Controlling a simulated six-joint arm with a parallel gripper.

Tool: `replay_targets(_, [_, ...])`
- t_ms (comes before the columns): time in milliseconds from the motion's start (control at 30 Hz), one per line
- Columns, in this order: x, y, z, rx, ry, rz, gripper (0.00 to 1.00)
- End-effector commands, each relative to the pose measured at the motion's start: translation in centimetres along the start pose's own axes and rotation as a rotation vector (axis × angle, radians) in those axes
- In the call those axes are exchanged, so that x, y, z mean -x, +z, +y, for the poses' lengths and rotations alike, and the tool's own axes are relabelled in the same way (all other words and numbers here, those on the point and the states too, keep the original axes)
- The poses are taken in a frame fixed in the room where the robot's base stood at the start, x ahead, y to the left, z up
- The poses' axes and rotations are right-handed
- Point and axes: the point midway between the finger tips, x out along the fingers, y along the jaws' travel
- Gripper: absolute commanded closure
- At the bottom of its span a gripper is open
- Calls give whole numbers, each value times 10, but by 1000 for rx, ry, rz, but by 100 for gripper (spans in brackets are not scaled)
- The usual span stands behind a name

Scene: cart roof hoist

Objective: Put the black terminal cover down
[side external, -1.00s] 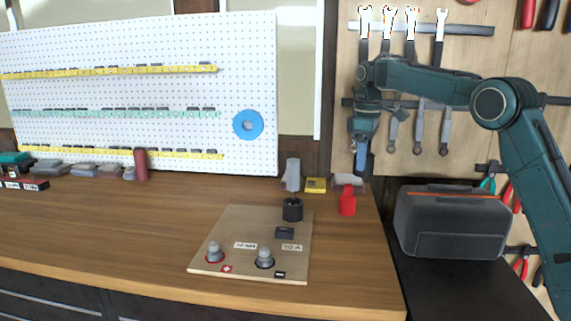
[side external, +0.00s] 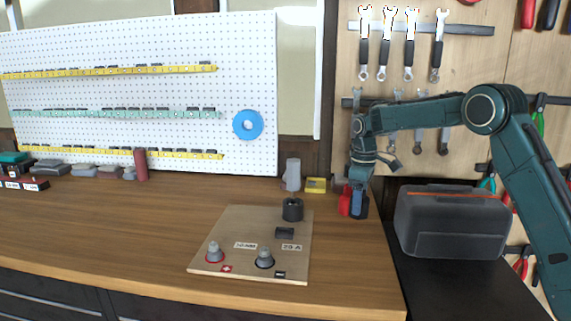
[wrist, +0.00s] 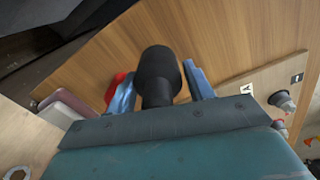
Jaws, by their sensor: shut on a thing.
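The black terminal cover (wrist: 157,70) is a dark piece with a wide round end and a narrower neck. It sits between the blue fingers of my gripper (wrist: 160,88) in the wrist view. In the side view my gripper (side external: 359,207) is low over the right end of the wooden bench (side external: 130,225), shut on the cover. The fingers mostly hide the cover there, and I cannot tell whether it touches the bench. The red cover (side external: 345,201) stands close to the left of my gripper, partly hidden; it also shows in the wrist view (wrist: 117,84).
A wooden board (side external: 235,222) carries a black cylinder (side external: 292,210) and two grey posts, one red-ringed (side external: 214,252), one black-ringed (side external: 265,258). A grey cylinder (side external: 292,175) and a yellow box (side external: 315,185) stand behind. A dark case (side external: 453,225) is at right.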

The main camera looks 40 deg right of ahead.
Motion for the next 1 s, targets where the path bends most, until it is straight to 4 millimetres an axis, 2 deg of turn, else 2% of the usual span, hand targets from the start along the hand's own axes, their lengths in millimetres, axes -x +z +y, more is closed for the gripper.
replay_targets(433, [-40, 0, 0, 0, -1, -2, 84])
replay_targets(933, [-46, 0, 0, 0, 0, -1, 84])
replay_targets(967, [-46, 0, 0, 0, 0, -1, 42])
replay_targets(1000, [-45, 0, 0, 0, 0, -1, 34])
